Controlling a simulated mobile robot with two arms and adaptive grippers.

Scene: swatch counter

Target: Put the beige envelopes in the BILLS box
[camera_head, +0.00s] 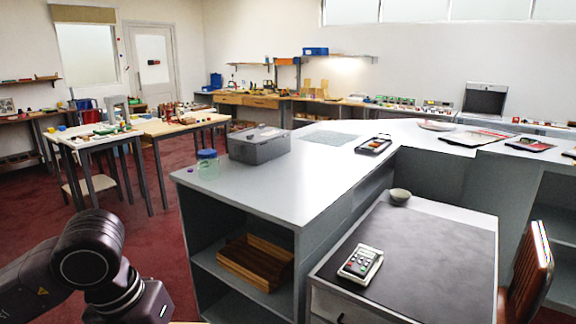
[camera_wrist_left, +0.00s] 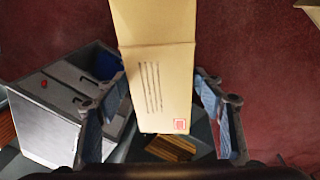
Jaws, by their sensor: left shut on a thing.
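A beige envelope (camera_wrist_left: 152,52) with lines of writing and a small red stamp mark fills the middle of the left wrist view. My left gripper (camera_wrist_left: 162,88) has a blue-padded finger on each side of it and is shut on it. The head view shows my left arm at lower left, but not its fingers or the envelope. A grey box (camera_head: 258,147) stands on the counter in the head view; I can read no label on it, so I cannot tell whether it is the BILLS box. My right gripper is not in view.
The grey counter (camera_head: 318,165) has a clear jar (camera_head: 207,166) with a blue lid beside the box and a dark tray (camera_head: 373,146) further right. A wooden tray (camera_head: 256,262) is on the shelf below. A calculator (camera_head: 361,263) and a bowl (camera_head: 399,196) sit on the lower desk.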

